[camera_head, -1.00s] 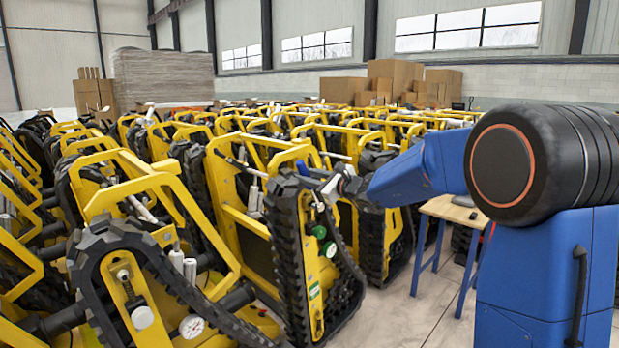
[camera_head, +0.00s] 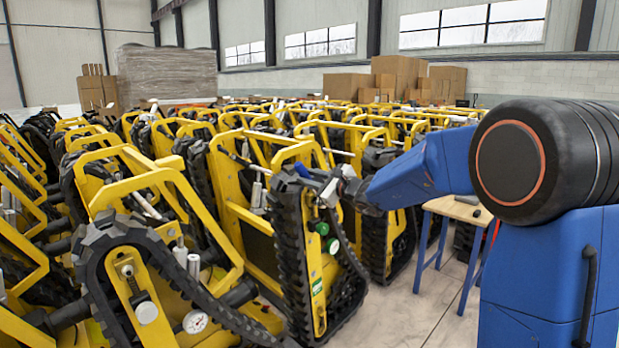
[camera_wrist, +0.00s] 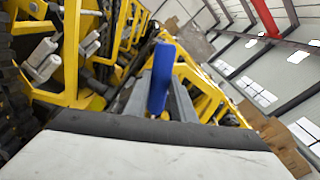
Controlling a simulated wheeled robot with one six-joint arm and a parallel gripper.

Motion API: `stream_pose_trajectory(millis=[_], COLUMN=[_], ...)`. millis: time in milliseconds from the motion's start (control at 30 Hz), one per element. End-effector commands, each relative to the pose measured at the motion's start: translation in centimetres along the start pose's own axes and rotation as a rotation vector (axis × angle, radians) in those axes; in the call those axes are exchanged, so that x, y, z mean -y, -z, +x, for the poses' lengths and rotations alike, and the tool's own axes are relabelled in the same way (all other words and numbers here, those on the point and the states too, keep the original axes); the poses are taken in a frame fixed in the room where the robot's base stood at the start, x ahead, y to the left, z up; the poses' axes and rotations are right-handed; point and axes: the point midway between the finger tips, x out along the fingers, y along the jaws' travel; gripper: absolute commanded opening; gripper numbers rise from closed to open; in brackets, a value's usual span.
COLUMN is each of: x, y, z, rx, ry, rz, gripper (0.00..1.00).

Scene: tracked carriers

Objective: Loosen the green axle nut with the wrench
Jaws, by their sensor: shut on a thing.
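The green axle nut (camera_head: 322,228) is probably the green round part on the side of the nearest upright tracked carrier (camera_head: 318,262). It sits a little above a white dial. My gripper (camera_head: 328,188) is beside the top of that carrier's track, above the green part. In the wrist view my gripper (camera_wrist: 160,100) has its grey fingers on both sides of a blue handle (camera_wrist: 160,75), which I take for the wrench. The gripper is shut on it. The wrench's working end is hidden, and I cannot tell whether it touches the nut.
Yellow carriers with black tracks (camera_head: 120,240) stand close together on the left and behind. A wooden-topped table with blue legs (camera_head: 455,209) stands right of the carriers. Grey floor (camera_head: 400,315) is clear in front. Cardboard boxes (camera_head: 400,72) are stacked at the back.

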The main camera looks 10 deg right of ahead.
Motion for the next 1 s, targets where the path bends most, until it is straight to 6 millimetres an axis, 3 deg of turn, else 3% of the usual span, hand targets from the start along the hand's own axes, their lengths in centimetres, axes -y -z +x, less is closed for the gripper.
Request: stream_pose_trajectory(millis=[1000], x=[-2.5], y=[0.1], z=[0.0], rx=[0.002], ry=[0.005], rz=[-0.162], gripper=[0.00])
